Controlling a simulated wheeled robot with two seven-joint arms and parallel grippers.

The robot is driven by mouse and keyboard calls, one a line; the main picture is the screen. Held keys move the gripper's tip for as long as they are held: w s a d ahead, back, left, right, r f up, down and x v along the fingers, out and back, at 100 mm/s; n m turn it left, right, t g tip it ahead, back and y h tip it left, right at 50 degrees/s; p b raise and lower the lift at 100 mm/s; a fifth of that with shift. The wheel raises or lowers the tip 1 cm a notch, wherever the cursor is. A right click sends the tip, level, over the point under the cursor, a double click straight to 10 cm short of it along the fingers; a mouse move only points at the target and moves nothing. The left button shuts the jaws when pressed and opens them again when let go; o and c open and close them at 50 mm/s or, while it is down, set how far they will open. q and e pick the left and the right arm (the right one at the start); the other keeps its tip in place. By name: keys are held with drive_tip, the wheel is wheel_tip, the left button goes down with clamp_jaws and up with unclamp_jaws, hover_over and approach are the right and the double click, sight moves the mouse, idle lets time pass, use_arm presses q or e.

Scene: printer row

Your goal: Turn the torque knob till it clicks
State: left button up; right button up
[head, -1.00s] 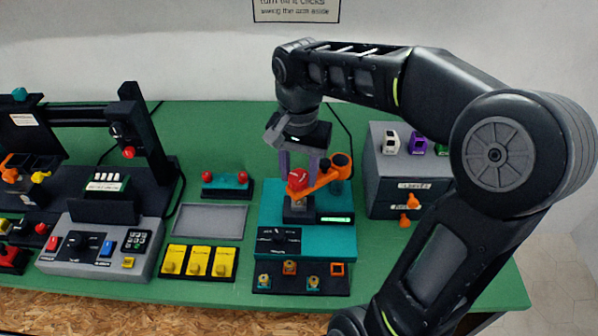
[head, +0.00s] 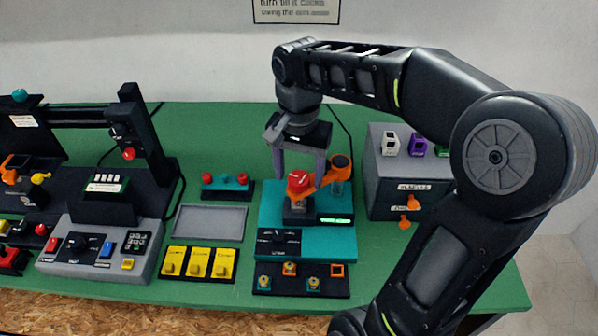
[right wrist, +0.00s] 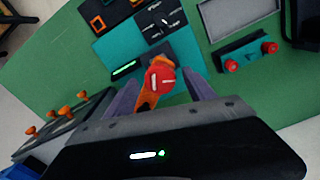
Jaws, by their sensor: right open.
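The red knob (head: 299,181), with a white mark on top, sits on an orange arm (head: 325,180) above the teal station (head: 340,243). In the right wrist view the knob (right wrist: 160,79) lies between my two fingers. My right gripper (head: 299,172) points down over the knob. It is open, with one finger on each side of the knob and visible gaps in the wrist view (right wrist: 160,92). Part of the knob's support is hidden beneath it. My left gripper is not in view.
A black dial panel (head: 278,238) and a small parts tray (head: 300,287) lie in front. A grey cabinet (head: 385,205) with orange knobs stands close on the right. A grey pad (head: 208,222) and yellow switches (head: 198,262) lie to the left.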

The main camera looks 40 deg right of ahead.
sight(299, 177)
wheel_tip(299, 177, up, 5)
drive_tip(key=shift+f, duration=0.1)
drive_tip(key=shift+r+p, duration=0.55)
drive_tip(key=shift+r, duration=0.4)
drive_tip(key=shift+r+p, duration=0.3)
drive_tip(key=shift+r, duration=0.15)
drive_tip(key=shift+f, duration=0.1)
